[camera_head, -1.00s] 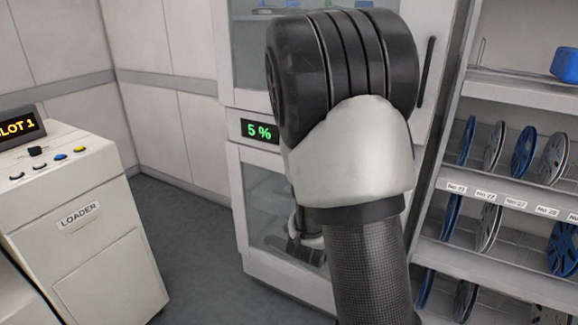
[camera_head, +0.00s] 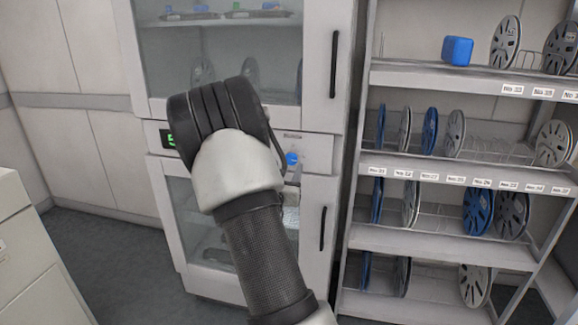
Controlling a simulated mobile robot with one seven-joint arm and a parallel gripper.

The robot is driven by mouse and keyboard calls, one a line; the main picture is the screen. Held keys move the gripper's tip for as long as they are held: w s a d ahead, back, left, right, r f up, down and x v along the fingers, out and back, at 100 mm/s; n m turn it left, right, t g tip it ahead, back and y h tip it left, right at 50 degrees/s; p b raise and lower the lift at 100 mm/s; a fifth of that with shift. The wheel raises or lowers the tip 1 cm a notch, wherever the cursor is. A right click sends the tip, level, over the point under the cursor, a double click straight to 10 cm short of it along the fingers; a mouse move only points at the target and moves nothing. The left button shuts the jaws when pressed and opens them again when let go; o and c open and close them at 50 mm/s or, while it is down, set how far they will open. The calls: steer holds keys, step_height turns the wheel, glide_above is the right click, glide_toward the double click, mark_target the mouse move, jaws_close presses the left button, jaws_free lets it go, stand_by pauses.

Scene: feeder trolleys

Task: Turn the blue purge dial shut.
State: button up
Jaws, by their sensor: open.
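The blue purge dial (camera_head: 292,158) is a small round blue knob on the white control strip between the upper and lower doors of the cabinet (camera_head: 322,150). It shows just right of my dark and white arm link, which covers the strip to its left. A small grey piece shows right under the dial; I cannot tell what it is. My gripper cannot be made out; my own arm stands in front of where it would be. The angle of the dial is too small to read.
A green display (camera_head: 170,140) on the strip is partly covered by my arm. The glass doors have dark upright handles (camera_head: 322,228). An open shelf rack (camera_head: 440,240) with several reels and a blue box (camera_head: 457,50) stands close at right. Grey floor (camera_head: 98,250) is free at left.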

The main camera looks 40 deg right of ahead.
mark_target(291, 161)
steer(key=shift+x, duration=2)
steer(key=c, duration=1)
